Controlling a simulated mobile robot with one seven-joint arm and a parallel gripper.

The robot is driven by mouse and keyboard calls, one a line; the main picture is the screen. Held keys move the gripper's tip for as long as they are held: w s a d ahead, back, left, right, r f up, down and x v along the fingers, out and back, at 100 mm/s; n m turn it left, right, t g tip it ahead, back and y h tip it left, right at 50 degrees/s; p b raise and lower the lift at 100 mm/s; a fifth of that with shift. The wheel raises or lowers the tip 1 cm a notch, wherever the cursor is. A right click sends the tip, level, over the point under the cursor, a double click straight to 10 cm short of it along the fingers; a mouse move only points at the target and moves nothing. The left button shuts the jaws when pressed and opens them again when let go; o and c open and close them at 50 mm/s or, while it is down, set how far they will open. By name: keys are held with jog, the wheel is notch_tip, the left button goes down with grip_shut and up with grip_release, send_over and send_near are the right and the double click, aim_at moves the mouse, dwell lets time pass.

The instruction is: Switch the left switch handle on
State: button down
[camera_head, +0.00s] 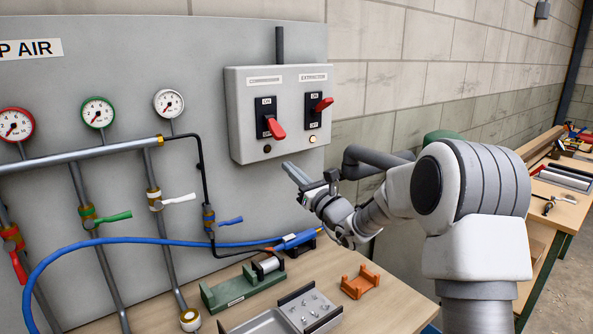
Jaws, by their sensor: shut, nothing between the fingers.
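The left switch handle (276,129) is red and points down toward the lower label of its black plate. It sits on the left half of the grey switch box (238,135); the small lamp (267,149) below it is dark. The right switch handle (323,104) is red and sits higher, near its ON label; the lamp (312,139) below it glows. My gripper (288,168) is shut and empty. In the picture it is just below the box, below and slightly right of the left handle, with no visible contact.
Gauges, pipes and coloured valves fill the panel (205,60) on the left. A blue hose (130,240) crosses below. The workbench (372,312) holds a green fixture (240,288), a metal tray (318,313) and an orange bracket (360,282). The wall area right of the box is clear.

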aim_at(276, 129)
jog(key=p+x, duration=0.1)
jog(key=x, duration=0.5)
jog(key=shift+w+a+r, duration=0.1)
jog(key=r, duration=0.1)
jog(key=s+d+r, duration=0.1)
jog(key=s+r+p, duration=0.1)
jog(key=shift+d, duration=0.25)
jog(key=shift+s+r, duration=0.1)
jog(key=shift+r, duration=0.05)
jog(key=shift+s+d+r+g+p, duration=0.15)
jog(key=shift+g+p, duration=0.15)
jog(key=shift+p, duration=0.4)
